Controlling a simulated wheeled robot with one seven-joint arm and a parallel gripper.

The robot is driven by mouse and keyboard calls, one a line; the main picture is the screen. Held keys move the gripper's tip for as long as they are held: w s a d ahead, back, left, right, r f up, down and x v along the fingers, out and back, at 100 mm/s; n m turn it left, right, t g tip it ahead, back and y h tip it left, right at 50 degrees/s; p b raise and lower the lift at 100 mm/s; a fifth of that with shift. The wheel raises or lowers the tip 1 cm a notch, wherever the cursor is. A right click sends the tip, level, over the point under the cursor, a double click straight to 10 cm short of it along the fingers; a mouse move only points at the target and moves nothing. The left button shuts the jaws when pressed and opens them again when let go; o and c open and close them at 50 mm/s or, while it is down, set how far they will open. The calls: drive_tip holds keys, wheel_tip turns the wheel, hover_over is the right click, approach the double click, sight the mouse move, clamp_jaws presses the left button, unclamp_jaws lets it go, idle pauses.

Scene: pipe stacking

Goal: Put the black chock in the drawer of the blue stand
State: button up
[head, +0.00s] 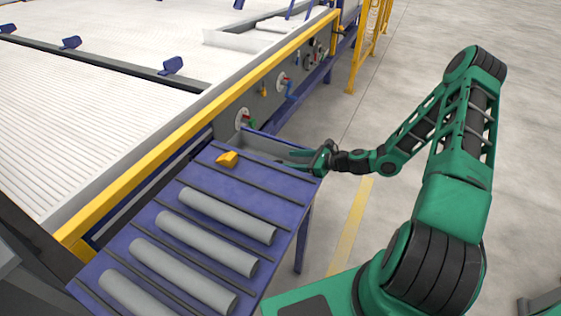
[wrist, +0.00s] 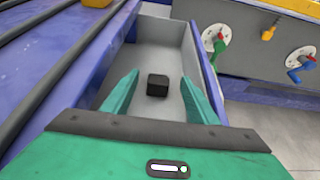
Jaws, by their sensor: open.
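The black chock (wrist: 157,85) is a small dark block lying on the grey floor of the open drawer (wrist: 185,37) in the wrist view. The drawer also shows at the far end of the blue stand (head: 262,149) in the head view, where I cannot make out the chock. My gripper (wrist: 158,92) is open, with its green fingers on either side of the chock and apart from it. In the head view my gripper (head: 299,160) reaches in over the drawer from the right.
A yellow chock (head: 228,159) lies on the blue stand (head: 272,206) near the drawer. Several grey pipes (head: 205,272) lie between dark strips on the stand. A large machine with a yellow rail (head: 190,145) and coloured valve handles stands behind. The floor to the right is open.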

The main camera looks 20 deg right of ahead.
drive_tip(key=shift+v, duration=2.35)
